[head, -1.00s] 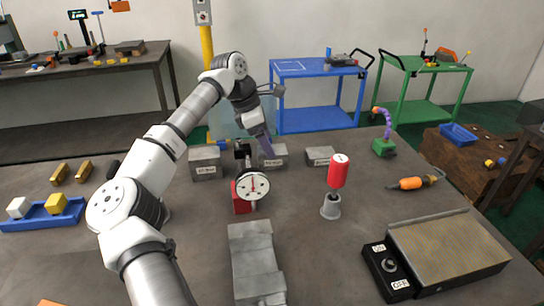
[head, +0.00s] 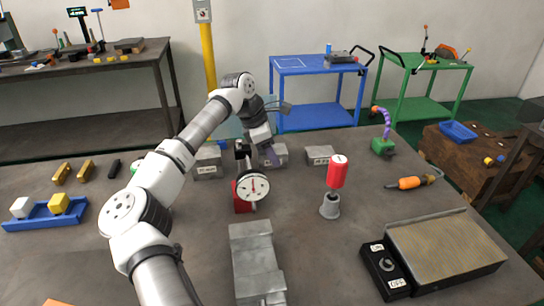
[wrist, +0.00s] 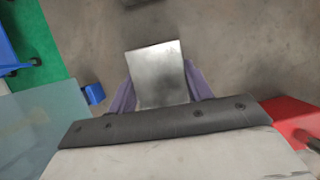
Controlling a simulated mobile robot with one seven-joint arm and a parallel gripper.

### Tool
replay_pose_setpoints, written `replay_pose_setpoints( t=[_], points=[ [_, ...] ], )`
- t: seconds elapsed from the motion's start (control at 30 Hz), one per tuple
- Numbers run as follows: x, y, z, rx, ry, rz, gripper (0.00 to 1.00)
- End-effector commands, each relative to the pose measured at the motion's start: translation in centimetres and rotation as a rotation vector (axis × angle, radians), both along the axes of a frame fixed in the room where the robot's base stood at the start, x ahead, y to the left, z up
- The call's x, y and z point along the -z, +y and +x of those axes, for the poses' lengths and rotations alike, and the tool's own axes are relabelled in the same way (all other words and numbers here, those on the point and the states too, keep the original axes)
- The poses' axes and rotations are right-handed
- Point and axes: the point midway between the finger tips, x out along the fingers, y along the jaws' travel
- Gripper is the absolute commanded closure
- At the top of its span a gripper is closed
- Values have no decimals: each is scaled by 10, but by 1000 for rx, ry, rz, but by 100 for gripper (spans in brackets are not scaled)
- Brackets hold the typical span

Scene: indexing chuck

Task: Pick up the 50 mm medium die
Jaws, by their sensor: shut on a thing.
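A grey metal block (head: 279,153), the middle of three blocks in a row and taken as the medium die, is at my gripper (head: 268,155) toward the back of the table. In the wrist view the grey block (wrist: 158,75) lies between the two purple fingers (wrist: 160,88), which are shut on its sides. The dial gauge and my own arm hide part of the block in the head view. I cannot tell whether it is clear of the table, and its label is too small to read here.
Similar grey blocks stand left (head: 208,161) and right (head: 320,155). A dial gauge (head: 253,187) on a red base stands close in front. A red cylinder (head: 338,171) stands on a grey holder. A magnetic plate (head: 445,250) lies at front right.

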Motion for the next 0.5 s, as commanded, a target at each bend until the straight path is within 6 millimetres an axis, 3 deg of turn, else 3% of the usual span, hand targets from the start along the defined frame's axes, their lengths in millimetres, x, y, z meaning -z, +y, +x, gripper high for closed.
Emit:
replay_pose_setpoints(
  t=[0.03, 0.17, 0.5],
  points=[
    [0, 0, 0, 0, 0, 0, 85],
    [0, 0, 0, 0, 1, 0, 100],
    [-4, 0, 0, 0, -2, -2, 100]
  ],
)
